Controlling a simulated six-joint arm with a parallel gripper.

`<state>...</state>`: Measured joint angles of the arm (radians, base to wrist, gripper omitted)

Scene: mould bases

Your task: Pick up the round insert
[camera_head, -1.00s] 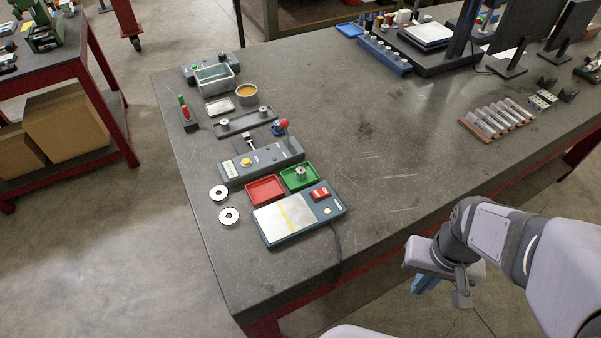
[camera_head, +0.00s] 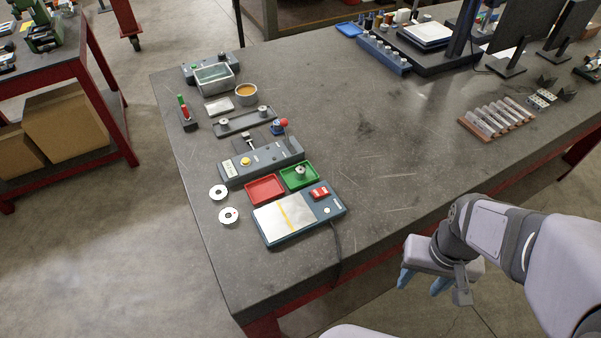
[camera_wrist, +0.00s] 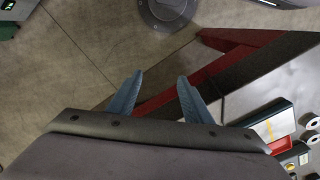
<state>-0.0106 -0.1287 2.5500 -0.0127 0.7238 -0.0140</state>
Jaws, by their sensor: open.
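Small round metal pieces show in the head view; I cannot tell which is the round insert. One (camera_head: 300,171) sits in the green tray, and two (camera_head: 224,122) (camera_head: 262,110) sit on a grey bar fixture (camera_head: 243,122). Two flat silver discs with centre holes (camera_head: 218,192) (camera_head: 229,216) lie on the bench left of the trays. My gripper (camera_head: 422,281) is off the bench's front edge at the lower right, far from them all. Its blue fingers are spread and empty, and show against the floor in the wrist view (camera_wrist: 160,77).
The dark workbench (camera_head: 390,130) has wide clear room in its middle. A red tray (camera_head: 265,188), a green tray (camera_head: 299,176), a flat-plated device (camera_head: 300,216) and a grey control box (camera_head: 262,160) crowd its left end. A rack of cylinders (camera_head: 496,118) stands at right.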

